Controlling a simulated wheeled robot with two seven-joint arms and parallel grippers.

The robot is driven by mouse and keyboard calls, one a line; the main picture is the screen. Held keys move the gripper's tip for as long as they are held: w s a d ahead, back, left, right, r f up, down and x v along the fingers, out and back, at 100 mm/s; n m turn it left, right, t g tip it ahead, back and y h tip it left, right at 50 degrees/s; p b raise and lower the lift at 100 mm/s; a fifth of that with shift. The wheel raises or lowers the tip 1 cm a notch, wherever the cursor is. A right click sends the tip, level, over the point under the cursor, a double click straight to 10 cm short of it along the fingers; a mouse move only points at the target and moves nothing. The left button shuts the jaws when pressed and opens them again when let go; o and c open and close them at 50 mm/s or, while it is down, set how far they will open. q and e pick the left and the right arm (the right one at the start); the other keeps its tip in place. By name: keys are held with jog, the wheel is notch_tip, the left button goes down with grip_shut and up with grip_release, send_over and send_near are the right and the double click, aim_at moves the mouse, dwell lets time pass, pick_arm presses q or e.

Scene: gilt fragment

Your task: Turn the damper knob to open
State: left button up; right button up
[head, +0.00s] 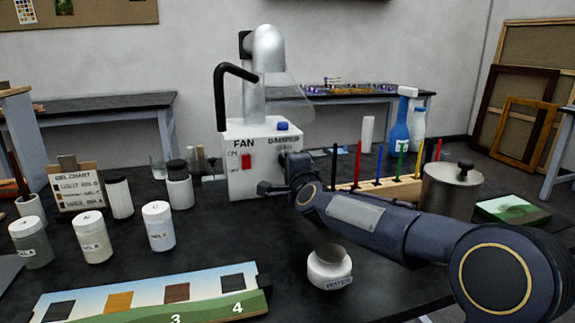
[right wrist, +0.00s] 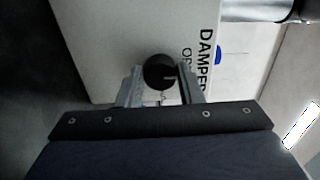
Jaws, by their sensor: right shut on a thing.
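The damper knob (right wrist: 158,70) is a round black knob on the front of the white fan box (head: 238,184), under the DAMPER lettering. In the right wrist view it sits between the two fingers of my right gripper (right wrist: 161,84), which is shut on it. A short pale mark on the knob lies toward its right side in that view, the side of the lettering. The label beside the knob is partly cut off by a finger. In the head view my right wrist hides the knob. My left gripper is in neither view.
The box carries a red switch (head: 246,161), a blue button (head: 283,126) and a silver duct (head: 267,50). A pen rack (head: 380,191) and a lidded metal pot (head: 451,190) stand close to my right arm. A small jar (head: 329,268) stands in front. Several jars stand left.

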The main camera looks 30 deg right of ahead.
jog(key=o, duration=1)
jog(key=shift+c, duration=0.2)
jog(key=shift+s, duration=0.1)
jog(key=v, duration=0.7)
jog(key=shift+s, duration=0.3)
